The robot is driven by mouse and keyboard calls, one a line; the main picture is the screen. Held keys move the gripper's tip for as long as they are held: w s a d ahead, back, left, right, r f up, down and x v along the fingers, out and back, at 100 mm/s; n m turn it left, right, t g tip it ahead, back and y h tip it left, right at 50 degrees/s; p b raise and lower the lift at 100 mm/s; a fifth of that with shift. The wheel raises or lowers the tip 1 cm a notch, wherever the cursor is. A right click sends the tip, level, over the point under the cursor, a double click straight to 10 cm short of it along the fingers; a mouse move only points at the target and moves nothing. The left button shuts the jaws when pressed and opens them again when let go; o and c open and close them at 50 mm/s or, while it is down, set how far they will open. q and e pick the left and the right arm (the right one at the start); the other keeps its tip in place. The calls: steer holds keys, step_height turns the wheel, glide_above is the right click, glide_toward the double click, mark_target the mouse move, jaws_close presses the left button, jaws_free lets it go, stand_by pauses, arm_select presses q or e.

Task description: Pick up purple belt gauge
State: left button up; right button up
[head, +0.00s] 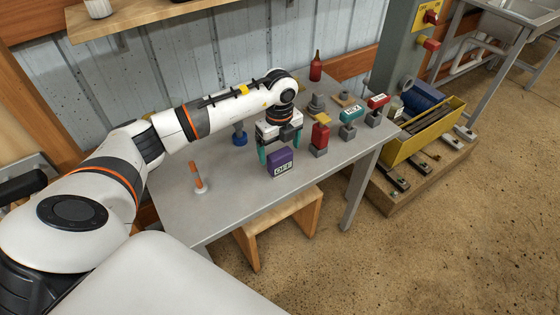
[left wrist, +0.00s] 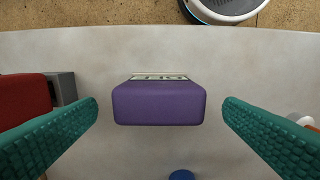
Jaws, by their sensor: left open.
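The purple belt gauge (head: 280,162) is a small block with a white lettered label on its front face. It stands on the grey table near the front edge. In the left wrist view the purple gauge (left wrist: 158,103) sits centred between the two teal fingers, with a gap on each side. My left gripper (head: 280,155) is open above and just behind the gauge, fingers pointing down, not touching it in the wrist view (left wrist: 160,115). My right gripper is not in view.
On the grey table (head: 225,205), a red block on a grey base (head: 320,138) stands right of the gauge. A teal block (head: 351,115) and another red block (head: 378,101) stand farther right. An orange-and-white upright piece (head: 197,176) and a blue-based piece (head: 239,136) stand left.

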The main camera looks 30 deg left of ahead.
mark_target(280, 153)
arm_select(q)
step_height(280, 153, down, 5)
steer(key=shift+d+p, duration=0.1)
steer(key=shift+p, duration=0.25)
steer(key=c, duration=1.2)
steer(key=shift+r, duration=0.1)
